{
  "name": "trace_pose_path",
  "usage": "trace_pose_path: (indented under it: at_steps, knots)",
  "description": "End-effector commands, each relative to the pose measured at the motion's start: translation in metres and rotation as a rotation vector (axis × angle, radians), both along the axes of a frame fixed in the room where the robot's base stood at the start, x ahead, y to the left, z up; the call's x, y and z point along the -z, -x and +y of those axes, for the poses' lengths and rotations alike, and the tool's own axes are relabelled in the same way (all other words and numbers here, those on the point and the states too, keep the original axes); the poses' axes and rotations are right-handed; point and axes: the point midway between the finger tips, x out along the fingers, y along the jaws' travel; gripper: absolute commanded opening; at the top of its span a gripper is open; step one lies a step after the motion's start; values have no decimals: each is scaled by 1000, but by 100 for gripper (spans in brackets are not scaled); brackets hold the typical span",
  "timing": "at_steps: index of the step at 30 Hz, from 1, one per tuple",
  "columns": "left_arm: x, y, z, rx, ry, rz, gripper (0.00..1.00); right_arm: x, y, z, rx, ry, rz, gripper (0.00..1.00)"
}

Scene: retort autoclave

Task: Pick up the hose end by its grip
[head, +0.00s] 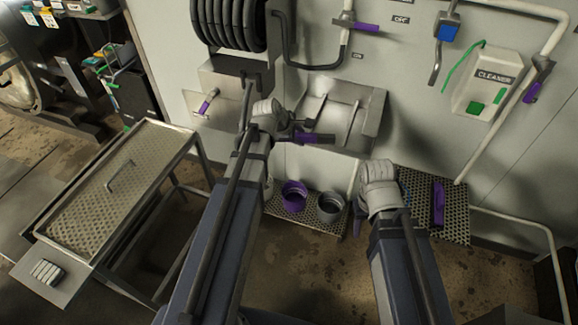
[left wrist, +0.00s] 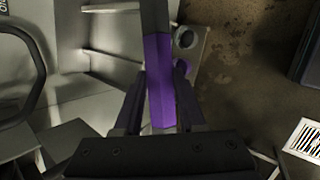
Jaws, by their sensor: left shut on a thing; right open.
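The hose end's purple grip (head: 318,138) is in front of the metal wall tray, low in the head view's middle. My left gripper (head: 296,136) is shut on it. In the left wrist view the purple grip (left wrist: 160,75) stands between the two dark fingers of my left gripper (left wrist: 158,105), and a dark tube (left wrist: 155,15) continues from its top. Whether the hose end touches the tray cannot be told. My right gripper (head: 380,210) is lower right, over the floor grating; its fingers are mostly hidden behind its wrist, and nothing shows held in it.
A black coiled hose (head: 228,22) hangs on the wall above the metal tray (head: 365,100). A purple cup (head: 294,194) and a grey cup (head: 330,207) stand on the floor grating. A purple-handled tool (head: 438,203) is at right. A perforated table (head: 110,180) stands left.

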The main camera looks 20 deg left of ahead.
Motion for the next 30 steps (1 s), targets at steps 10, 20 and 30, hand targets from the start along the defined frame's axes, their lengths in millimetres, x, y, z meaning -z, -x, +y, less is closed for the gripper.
trace_pose_path:
  at_steps: [10,20,30]
  knots:
    - [114,-34,14,300,-363,36,0,98,0,0,1,0,0,50]
    - [161,-55,26,521,-652,-4,0,148,0,0,1,0,0,50]
    - [162,-58,28,552,-692,-14,0,150,0,0,1,0,0,50]
